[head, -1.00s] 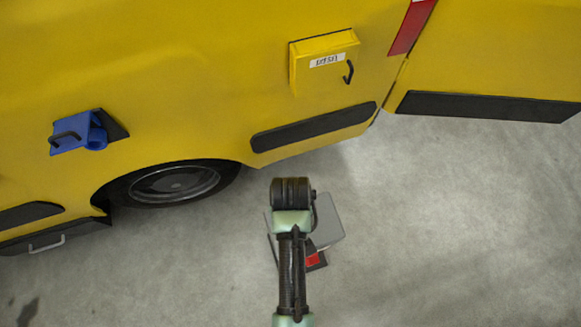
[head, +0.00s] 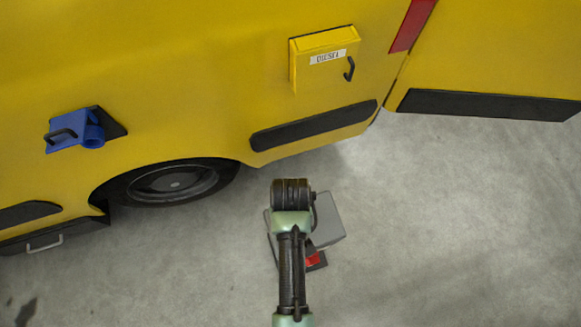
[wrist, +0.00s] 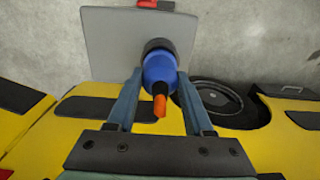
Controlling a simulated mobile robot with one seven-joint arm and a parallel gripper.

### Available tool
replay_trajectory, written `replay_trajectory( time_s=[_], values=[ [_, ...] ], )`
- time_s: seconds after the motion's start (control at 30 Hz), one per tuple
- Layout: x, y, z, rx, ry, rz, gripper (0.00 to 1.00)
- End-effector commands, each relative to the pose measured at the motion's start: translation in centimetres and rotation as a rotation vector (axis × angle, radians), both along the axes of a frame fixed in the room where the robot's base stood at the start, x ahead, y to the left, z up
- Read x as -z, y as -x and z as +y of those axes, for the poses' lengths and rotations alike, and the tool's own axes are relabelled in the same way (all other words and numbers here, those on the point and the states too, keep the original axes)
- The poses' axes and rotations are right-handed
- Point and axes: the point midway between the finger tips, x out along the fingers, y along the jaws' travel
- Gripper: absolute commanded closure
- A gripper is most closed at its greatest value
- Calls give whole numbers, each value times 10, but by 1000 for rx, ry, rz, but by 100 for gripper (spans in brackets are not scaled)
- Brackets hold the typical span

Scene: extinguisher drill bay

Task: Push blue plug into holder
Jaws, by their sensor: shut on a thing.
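The blue plug (wrist: 160,68) has an orange tip (wrist: 160,106) and a black collar at its far end. In the wrist view it sits between the two fingers of my gripper (wrist: 159,82), which is shut on it. The head view shows my arm, but the fingers and the plug are hidden there. A blue holder-like fitting (head: 88,132) with a round ring and a black handle is on the yellow van's side, above and left of the wheel. My gripper is well apart from it.
The yellow van (head: 190,70) fills the upper part, with a diesel flap (head: 309,71) and a wheel (head: 170,183). A grey box (head: 328,217) with a red part (head: 313,259) stands on the floor beside my arm. The concrete floor (head: 440,220) at right is clear.

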Motion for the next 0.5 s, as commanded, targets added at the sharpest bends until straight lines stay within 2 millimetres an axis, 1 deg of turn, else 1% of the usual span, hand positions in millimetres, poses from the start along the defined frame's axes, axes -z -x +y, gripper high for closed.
replay_trajectory(
  time_s=[0.5],
  values=[
    [11, -1, 0, 0, 0, -1, 100]
  ],
)
